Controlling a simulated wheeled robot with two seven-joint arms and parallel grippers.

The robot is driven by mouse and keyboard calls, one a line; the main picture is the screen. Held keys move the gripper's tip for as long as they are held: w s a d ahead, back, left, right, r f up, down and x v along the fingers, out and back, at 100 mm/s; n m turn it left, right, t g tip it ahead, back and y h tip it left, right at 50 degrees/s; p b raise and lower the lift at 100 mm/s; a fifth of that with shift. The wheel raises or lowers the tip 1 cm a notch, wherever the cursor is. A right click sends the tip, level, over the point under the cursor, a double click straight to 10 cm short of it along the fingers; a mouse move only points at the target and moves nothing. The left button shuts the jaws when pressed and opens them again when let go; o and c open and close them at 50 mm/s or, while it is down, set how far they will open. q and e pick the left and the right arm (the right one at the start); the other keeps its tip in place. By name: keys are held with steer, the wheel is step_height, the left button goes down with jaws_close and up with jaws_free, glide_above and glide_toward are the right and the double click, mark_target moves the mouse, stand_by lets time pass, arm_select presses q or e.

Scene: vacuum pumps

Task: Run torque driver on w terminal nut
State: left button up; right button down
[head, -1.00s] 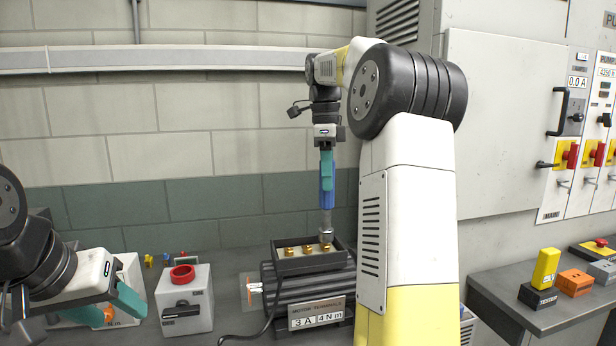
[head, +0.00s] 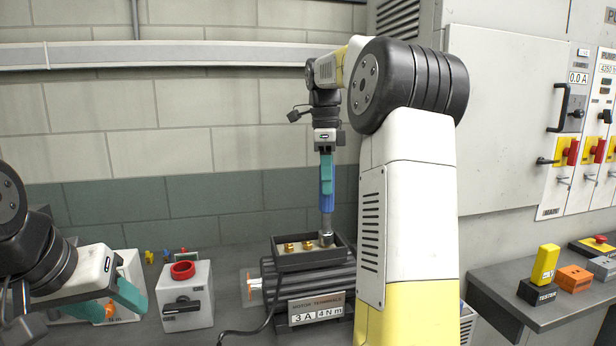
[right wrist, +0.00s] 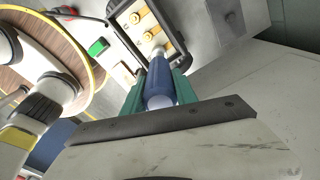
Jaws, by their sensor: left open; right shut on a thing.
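The torque driver (head: 327,190) is blue with a grey socket and stands upright. My right gripper (head: 326,170) is shut on its body. The socket end is inside the motor terminal box (head: 300,262), over the rightmost terminal, whose nut it hides in the head view. The right wrist view shows the driver (right wrist: 160,88) between teal fingers, pointing at the terminal row (right wrist: 147,36). My left gripper (head: 128,300) is open at the lower left.
Another white box (head: 130,270) is behind my left gripper. A dark cable (head: 262,325) runs along the bench. A yellow tester (head: 545,265) and orange block (head: 575,282) are on the right shelf.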

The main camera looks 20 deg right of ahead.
steer(key=shift+f, duration=0.75)
stand_by(2.7)
